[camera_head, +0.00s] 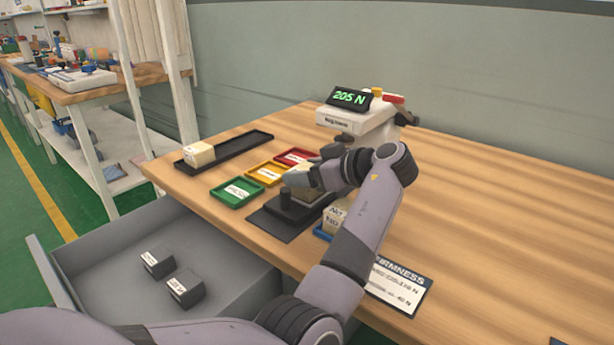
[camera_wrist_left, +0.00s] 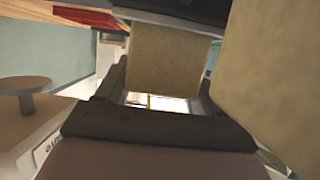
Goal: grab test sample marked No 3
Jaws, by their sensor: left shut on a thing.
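My left gripper (camera_head: 303,180) is shut on a beige foam sample (camera_head: 306,195), over or on the dark plate (camera_head: 270,222) of the testing machine. The held sample (camera_wrist_left: 165,62) shows between the fingers in the left wrist view; its number cannot be read. Samples marked "No" (camera_head: 334,217) sit in a blue tray (camera_head: 322,235), partly hidden behind my forearm; their digits are not clear. A large beige block (camera_wrist_left: 275,75) fills the right of the wrist view. Another sample (camera_head: 198,154) lies on the long black tray (camera_head: 238,148). My right gripper is not in view.
The machine (camera_head: 350,122) displays "205 N". Green (camera_head: 236,192), yellow (camera_head: 264,173) and red (camera_head: 294,157) trays lie left of it. An open drawer (camera_head: 120,290) holds two dark blocks. A firmness card (camera_head: 400,285) lies near the front edge.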

